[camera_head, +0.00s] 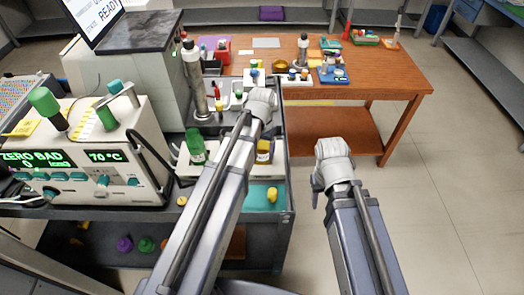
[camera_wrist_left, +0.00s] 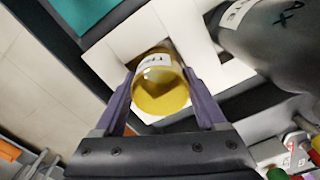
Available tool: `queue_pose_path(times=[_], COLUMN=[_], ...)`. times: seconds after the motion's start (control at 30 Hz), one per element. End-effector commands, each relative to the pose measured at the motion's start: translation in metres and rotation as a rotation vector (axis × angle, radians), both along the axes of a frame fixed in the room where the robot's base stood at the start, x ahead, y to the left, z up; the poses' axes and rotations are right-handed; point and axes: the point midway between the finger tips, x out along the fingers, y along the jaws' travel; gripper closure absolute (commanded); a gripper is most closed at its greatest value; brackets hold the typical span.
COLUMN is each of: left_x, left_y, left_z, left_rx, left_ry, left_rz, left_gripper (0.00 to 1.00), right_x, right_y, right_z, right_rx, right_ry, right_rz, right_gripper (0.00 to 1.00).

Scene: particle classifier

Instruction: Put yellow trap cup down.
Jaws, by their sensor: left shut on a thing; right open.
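The yellow trap cup (camera_wrist_left: 160,92) is between the two fingers of my left gripper (camera_wrist_left: 158,88) in the left wrist view. The fingers are shut on its sides, and a white label shows on it. The cup is over or on a white holder (camera_wrist_left: 118,42); I cannot tell whether it touches. In the head view the cup (camera_head: 264,153) shows just right of my left arm, near the teal surface (camera_head: 257,192). My left gripper's fingers are hidden there by the arm. My right gripper (camera_head: 332,163) is open, over the floor right of the cart, its fingertips barely visible.
A green bottle (camera_head: 196,148) stands left of my left arm. A heater unit (camera_head: 120,160) with green displays is further left. A small yellow object (camera_head: 272,195) lies on the teal surface. A wooden table (camera_head: 385,75) with small racks stands behind. Floor at right is clear.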

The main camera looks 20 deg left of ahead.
Motion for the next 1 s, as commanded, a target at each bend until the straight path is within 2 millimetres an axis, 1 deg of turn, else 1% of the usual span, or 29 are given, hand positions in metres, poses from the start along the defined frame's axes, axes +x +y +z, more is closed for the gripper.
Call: queue_pose_path(times=[0.03, 0.07, 0.27, 0.3, 0.53, 0.67, 0.87, 1.0], left_x=[0.000, 0.000, 0.000, 0.000, 0.000, 0.000, 0.000, 0.000], left_y=[0.000, 0.000, 0.000, 0.000, 0.000, 0.000, 0.000, 0.000], left_z=[-0.004, -0.002, -0.002, -0.002, -0.001, 0.003, 0.019, 0.037], left_rx=[0.000, 0.000, 0.000, 0.000, 0.000, 0.000, 0.000, 0.000], left_ry=[0.000, 0.000, 0.000, 0.000, 0.000, 0.000, 0.000, 0.000], left_rz=[0.000, 0.000, 0.000, 0.000, 0.000, 0.000, 0.000, 0.000], left_gripper=[0.91, 0.24, 0.02, 0.00, 0.00, 0.00, 0.00, 0.00], right_x=[0.000, 0.000, 0.000, 0.000, 0.000, 0.000, 0.000, 0.000], right_y=[0.000, 0.000, 0.000, 0.000, 0.000, 0.000, 0.000, 0.000], right_z=[-0.004, -0.002, -0.002, -0.002, -0.001, 0.003, 0.019, 0.037], right_rx=[0.000, 0.000, 0.000, 0.000, 0.000, 0.000, 0.000, 0.000], right_ry=[0.000, 0.000, 0.000, 0.000, 0.000, 0.000, 0.000, 0.000], right_rz=[0.000, 0.000, 0.000, 0.000, 0.000, 0.000, 0.000, 0.000], right_gripper=[0.50, 0.50, 0.50, 0.50, 0.50, 0.50, 0.50, 0.50])
